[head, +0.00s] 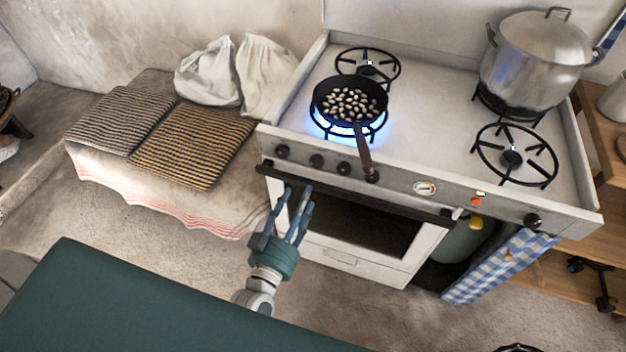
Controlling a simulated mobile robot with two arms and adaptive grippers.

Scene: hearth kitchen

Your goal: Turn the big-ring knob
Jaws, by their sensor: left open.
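The white stove has a front panel (400,189) with several dark round knobs. The far-left knob (282,152), a second knob (317,160) and a third knob (344,168) sit left of the pan handle. Another knob (532,220) is near the panel's right end. No label shows which one belongs to the big ring. My left gripper (298,189) is open and empty, pointing up in front of the oven door, below the left knobs and apart from them in the picture. My right gripper is not in view.
A black pan (349,99) of pale beans or nuts sits over a lit blue flame, its handle (364,150) overhanging the front panel. A dark oven handle bar (350,192) runs below the knobs. A large pot (535,65) stands at the back right.

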